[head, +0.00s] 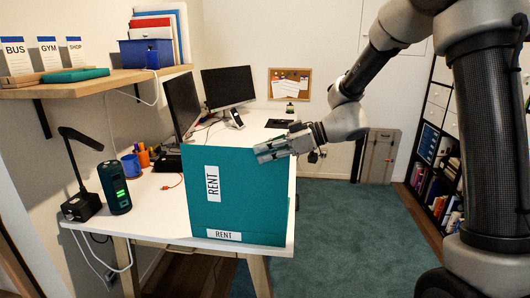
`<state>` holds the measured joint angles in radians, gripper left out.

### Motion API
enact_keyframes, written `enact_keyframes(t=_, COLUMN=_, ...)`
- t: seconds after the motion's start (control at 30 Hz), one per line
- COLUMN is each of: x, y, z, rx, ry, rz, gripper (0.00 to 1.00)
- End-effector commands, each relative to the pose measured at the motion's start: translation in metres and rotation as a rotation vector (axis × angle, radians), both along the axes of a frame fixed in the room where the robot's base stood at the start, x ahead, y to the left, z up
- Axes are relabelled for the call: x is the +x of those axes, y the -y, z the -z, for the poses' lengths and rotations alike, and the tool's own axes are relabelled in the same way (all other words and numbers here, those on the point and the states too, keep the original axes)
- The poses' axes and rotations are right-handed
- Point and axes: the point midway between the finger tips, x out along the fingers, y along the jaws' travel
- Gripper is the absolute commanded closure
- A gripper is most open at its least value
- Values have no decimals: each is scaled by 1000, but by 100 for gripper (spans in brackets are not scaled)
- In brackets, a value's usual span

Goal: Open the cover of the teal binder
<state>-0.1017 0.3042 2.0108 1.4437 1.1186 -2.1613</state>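The teal binder (250,195) is at the front right of the white desk. A broad teal panel with a sideways white RENT label stands steeply up, facing me. A narrow strip with a second RENT label (224,235) runs along its bottom edge. What lies behind the panel is hidden. My gripper (260,153) reaches in from the right, with its fingers at the top edge of the panel, right of its middle. I cannot tell whether the fingers touch it or how far apart they are.
The white desk (150,205) holds a black lamp (83,180), a dark bottle-shaped device (115,188) with green lights, a blue mug (131,166) and monitors (228,87). A wooden shelf (95,83) hangs at left. A black bookshelf (437,150) stands at right. Teal carpet lies open between.

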Motion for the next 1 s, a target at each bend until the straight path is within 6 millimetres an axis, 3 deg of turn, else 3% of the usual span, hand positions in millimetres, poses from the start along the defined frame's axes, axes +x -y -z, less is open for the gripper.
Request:
enact_keyframes(t=0.03, x=-3, y=1, z=7, rx=-11, ry=-13, rz=-2, gripper=100)
enact_keyframes(t=0.43, x=-3, y=1, z=7, rx=-11, ry=-14, rz=0, gripper=100)
enact_keyframes(t=0.57, x=-2, y=1, z=6, rx=-9, ry=-12, rz=-1, gripper=78)
enact_keyframes(t=0.6, x=-2, y=1, z=5, rx=-7, ry=-10, rz=0, gripper=76)
enact_keyframes(t=0.87, x=-1, y=1, z=3, rx=-4, ry=-5, rz=0, gripper=76)
enact_keyframes(t=1.0, x=-1, y=10, z=-2, rx=-3, ry=-3, rz=3, gripper=76)
